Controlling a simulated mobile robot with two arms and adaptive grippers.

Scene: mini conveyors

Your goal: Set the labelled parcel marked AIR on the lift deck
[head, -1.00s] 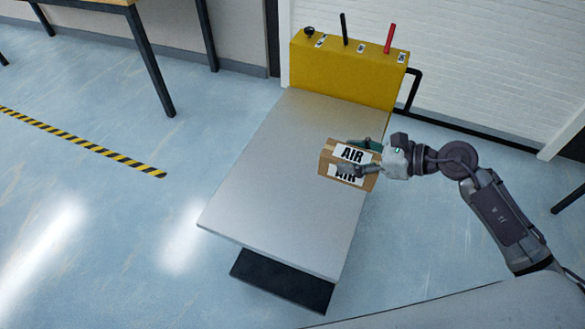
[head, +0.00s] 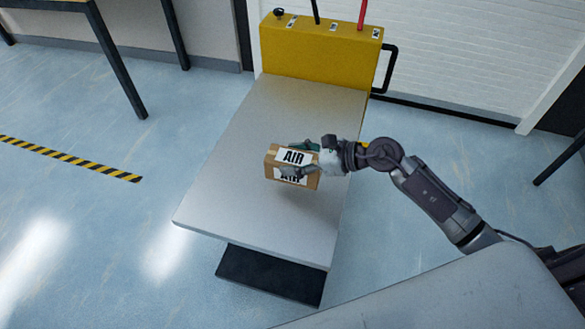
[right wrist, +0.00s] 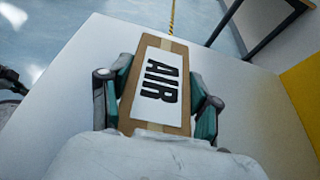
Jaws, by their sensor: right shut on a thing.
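The parcel marked AIR (head: 292,158) is a brown cardboard box with white labels. My right gripper (head: 298,160) is shut on it, with a finger on each side. In the right wrist view the parcel (right wrist: 160,85) sits between the fingers of my right gripper (right wrist: 158,95), its AIR label facing the camera. The lift deck (head: 240,205) is a flat grey plate, and the parcel is over its middle right part. I cannot tell whether the parcel touches the deck or is just above it. My left gripper is not in view.
A yellow control box (head: 318,55) with a black lever and a red lever stands at the deck's far end. The near and left parts of the deck are bare. A grey surface (head: 440,300) is at the bottom right. A table (head: 60,8) stands at the back left.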

